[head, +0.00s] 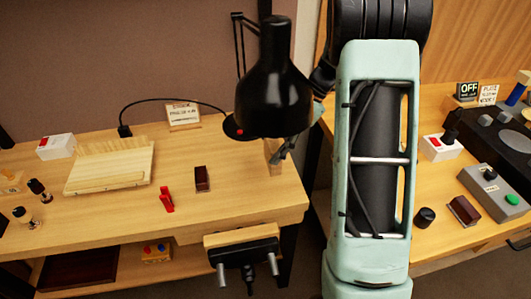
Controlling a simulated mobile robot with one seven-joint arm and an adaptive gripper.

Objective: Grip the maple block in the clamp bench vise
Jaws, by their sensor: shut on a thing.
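My gripper (285,151) is in the head view, just below the black lamp head, which hides part of it. It is shut on a pale wooden block, the maple block (274,160), held near the right end of the left bench. I cannot tell whether the block touches the bench top. The clamp bench vise (246,255) is on the bench's front edge, below and left of my gripper. It has a pale wooden jaw face, a black body and two grey handle ends. No block shows in it.
The black lamp (270,85) stands close over my gripper. A dark brown block (202,178), a red clamp (167,199) and a pale wooden board (110,168) lie on the left bench. A second bench with switch boxes (494,187) is at right.

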